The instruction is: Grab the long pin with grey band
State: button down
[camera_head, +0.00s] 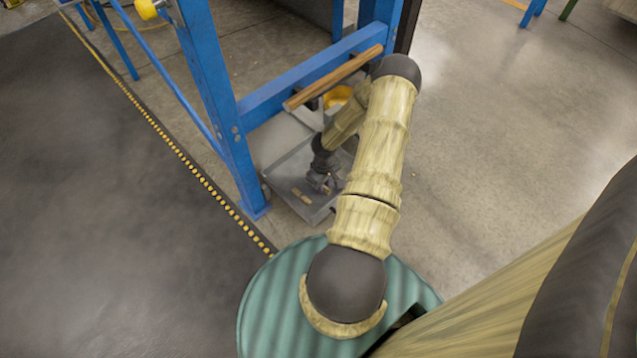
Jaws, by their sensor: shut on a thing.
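My gripper (321,183) is low over a shallow grey tray (271,178), pointing down. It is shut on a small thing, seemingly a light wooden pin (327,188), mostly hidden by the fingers. A small tan wooden piece (301,195) lies in the tray just left of the gripper, apart from it. At this size I cannot make out a grey band on either piece. My arm hides the right part of the tray.
A blue metal frame (222,100) stands close to the left of the tray, its crossbar (290,85) behind. Open floor (500,150) lies to the right.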

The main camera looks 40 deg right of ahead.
notch_tip(320, 180, up, 8)
jog(key=p, duration=0.5)
jog(key=shift+f, duration=0.15)
jog(key=s+d+p, duration=0.1)
jog(key=s, duration=1.7)
jog(key=shift+d+f, duration=0.2)
jog(key=shift+f, duration=0.15)
